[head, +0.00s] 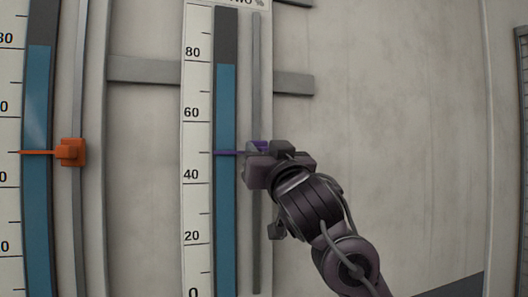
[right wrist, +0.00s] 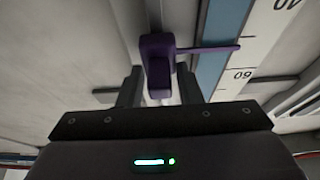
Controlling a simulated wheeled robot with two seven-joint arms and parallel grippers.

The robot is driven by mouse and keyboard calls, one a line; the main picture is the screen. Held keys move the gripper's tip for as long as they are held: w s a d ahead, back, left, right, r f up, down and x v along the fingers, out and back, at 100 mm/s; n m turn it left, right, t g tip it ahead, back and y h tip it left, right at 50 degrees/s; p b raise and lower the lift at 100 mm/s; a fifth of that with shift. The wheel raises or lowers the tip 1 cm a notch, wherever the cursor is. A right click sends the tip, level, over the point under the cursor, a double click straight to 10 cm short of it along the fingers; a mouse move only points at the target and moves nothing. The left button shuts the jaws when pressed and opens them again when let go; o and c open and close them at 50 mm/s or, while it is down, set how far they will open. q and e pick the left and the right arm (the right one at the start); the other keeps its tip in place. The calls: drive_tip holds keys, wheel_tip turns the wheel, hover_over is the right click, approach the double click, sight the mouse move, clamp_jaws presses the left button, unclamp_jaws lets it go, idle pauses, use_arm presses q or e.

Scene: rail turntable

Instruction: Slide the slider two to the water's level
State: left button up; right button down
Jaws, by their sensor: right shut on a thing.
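The purple slider two (head: 263,144) sits on a grey vertical rail (head: 256,80) right of gauge two. Its thin purple pointer (head: 225,153) crosses the gauge between 40 and 60, at about 47. The blue water column (head: 226,100) of gauge two tops out between 60 and 80, at about 76, well above the pointer. My right gripper (head: 266,153) is shut on the slider and hides part of it. In the right wrist view the slider's purple body (right wrist: 158,50) stands between the two dark fingers. My left gripper is not in view.
Another gauge at the left has an orange slider (head: 70,152) on its own rail (head: 79,60). Grey horizontal bars (head: 294,84) run behind the gauges. The wall (head: 400,100) to the right is bare. The rail above slider two is clear.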

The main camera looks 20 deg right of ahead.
wheel_tip(320, 180, up, 18)
drive_tip(key=shift+f+p, duration=0.15)
drive_tip(key=shift+p, duration=0.35)
drive_tip(key=c, duration=1.3)
unclamp_jaws()
drive_tip(key=shift+f, duration=0.1)
drive_tip(key=shift+s+f, duration=0.15)
drive_tip(key=b+v, duration=0.5)
drive_tip(key=v, duration=0.2)
drive_tip(key=shift+s, duration=0.2)
